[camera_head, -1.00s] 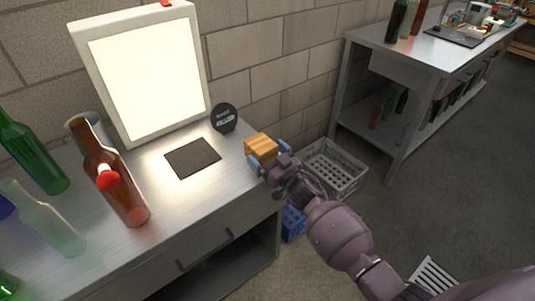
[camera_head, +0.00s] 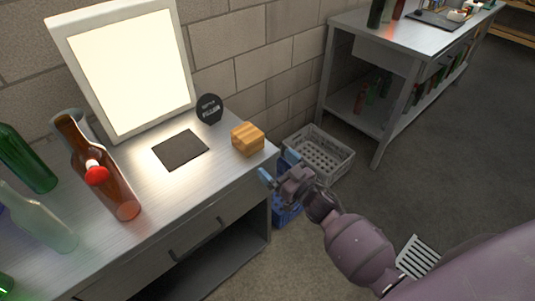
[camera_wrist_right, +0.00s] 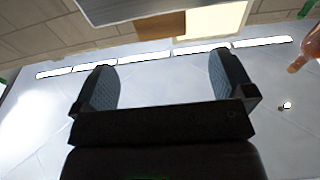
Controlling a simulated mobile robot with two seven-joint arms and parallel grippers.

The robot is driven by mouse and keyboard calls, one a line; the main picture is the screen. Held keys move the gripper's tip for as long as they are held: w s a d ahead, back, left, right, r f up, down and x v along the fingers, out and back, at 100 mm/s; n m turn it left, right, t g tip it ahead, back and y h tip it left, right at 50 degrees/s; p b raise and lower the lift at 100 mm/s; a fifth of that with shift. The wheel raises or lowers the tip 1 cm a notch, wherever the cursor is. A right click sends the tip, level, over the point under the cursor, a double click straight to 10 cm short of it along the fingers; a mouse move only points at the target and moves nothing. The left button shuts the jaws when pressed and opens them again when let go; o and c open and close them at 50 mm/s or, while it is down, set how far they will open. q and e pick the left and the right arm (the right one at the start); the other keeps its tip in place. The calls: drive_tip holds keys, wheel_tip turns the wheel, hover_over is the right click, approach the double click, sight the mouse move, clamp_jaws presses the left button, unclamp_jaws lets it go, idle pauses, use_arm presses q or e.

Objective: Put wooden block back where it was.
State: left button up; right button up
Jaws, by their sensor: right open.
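The wooden block (camera_head: 247,139), orange-brown with stripes, rests on the steel workbench (camera_head: 190,195) near its right end. It sits to the right of the dark square pad (camera_head: 181,150), apart from it. My right gripper (camera_head: 277,168) is open and empty, just off the bench's right edge, apart from the block. In the right wrist view, which looks upside down, the open jaws (camera_wrist_right: 165,85) have nothing between them, and the block (camera_wrist_right: 150,27) shows beyond them at the top. My left gripper is not in view.
A lit panel (camera_head: 130,75) and a round black sign (camera_head: 210,109) stand behind the pad. A brown bottle (camera_head: 115,185) with a red ball in front and green bottles are at left. A grey crate (camera_head: 320,155) and a blue crate (camera_head: 284,212) are on the floor.

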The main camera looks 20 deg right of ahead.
drive_tip(key=shift+v, duration=0.9)
drive_tip(key=s+d+f+m+g+h, duration=0.1)
drive_tip(key=s+d+f+g+h, duration=0.1)
drive_tip(key=s, duration=1)
drive_tip(key=s+d+f+m+g+h, duration=0.1)
drive_tip(key=s+d+f+g+h, duration=0.1)
drive_tip(key=s+f+g+h, duration=0.2)
drive_tip(key=s+f+g, duration=0.1)
drive_tip(key=s+f, duration=0.2)
drive_tip(key=s, duration=0.5)
drive_tip(key=shift+s+m+h, duration=0.2)
drive_tip(key=shift+m+h, duration=0.2)
drive_tip(key=shift+d+f, duration=0.1)
